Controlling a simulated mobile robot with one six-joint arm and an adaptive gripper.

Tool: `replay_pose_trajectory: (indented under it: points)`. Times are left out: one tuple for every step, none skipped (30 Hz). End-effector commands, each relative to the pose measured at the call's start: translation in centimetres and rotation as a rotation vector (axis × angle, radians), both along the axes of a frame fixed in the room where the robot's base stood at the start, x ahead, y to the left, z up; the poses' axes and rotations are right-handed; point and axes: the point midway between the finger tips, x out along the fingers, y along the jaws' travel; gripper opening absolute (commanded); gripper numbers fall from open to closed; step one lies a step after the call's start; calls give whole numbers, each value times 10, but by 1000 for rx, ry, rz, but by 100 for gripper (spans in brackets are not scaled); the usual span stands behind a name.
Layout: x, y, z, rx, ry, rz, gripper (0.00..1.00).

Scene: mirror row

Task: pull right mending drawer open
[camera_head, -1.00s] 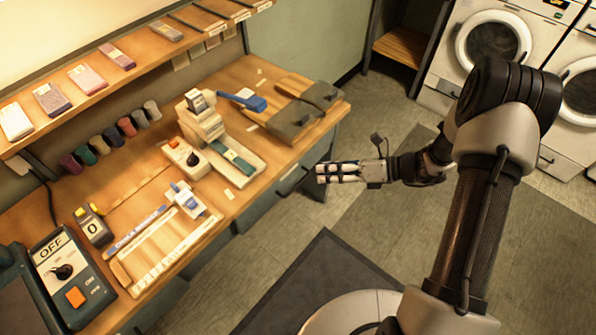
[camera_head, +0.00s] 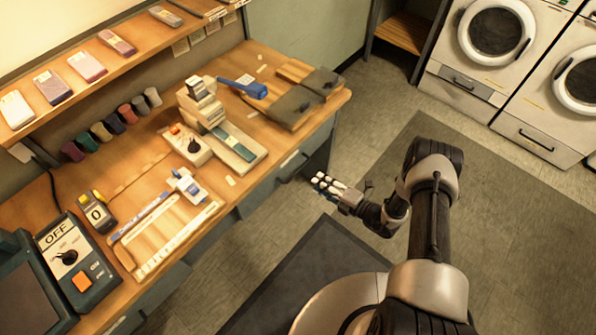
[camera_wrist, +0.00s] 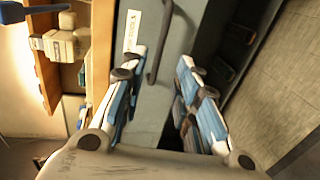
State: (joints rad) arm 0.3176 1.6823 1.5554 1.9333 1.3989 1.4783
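The right mending drawer (camera_head: 292,166) is in the front of the wooden workbench, below its right end. Its front looks flush with the bench. In the wrist view, a grey-green front (camera_wrist: 188,28) carries a white label and a dark bar handle (camera_wrist: 160,45). My gripper (camera_head: 322,181) is in front of the drawer, a little apart from it in the head view. In the wrist view, my gripper (camera_wrist: 163,65) is open, with one finger pad on each side of the handle's lower part. I cannot tell whether a finger touches the handle.
White washers (camera_head: 500,35) stand at the back right. The floor (camera_head: 480,190) right of my arm is clear.

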Motion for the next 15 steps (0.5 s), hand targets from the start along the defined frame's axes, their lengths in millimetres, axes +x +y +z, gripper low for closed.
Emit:
replay_pose_trajectory:
  points:
    - [6, 11, -4, -1, -1, 6, 29]
    - [11, 16, -6, -2, -2, 6, 29]
    - [15, 23, -7, 0, -2, 6, 29]
    - [20, 28, -9, 0, -2, 6, 29]
    - [24, 33, -10, -2, -2, 7, 29]
    - [29, 40, -12, -2, -2, 7, 29]
    - [32, 45, -13, -2, -2, 6, 29]
    - [36, 49, -15, -2, -2, 6, 29]
    - [41, 55, -16, -2, -2, 6, 29]
    - [44, 59, -17, -2, -2, 5, 29]
    - [48, 63, -18, -1, -2, 5, 29]
    - [51, 68, -19, -1, -2, 5, 29]
    - [54, 71, -20, -1, -2, 4, 29]
    - [57, 74, -21, -1, -2, 4, 29]
    - [59, 77, -22, -2, -1, 4, 29]
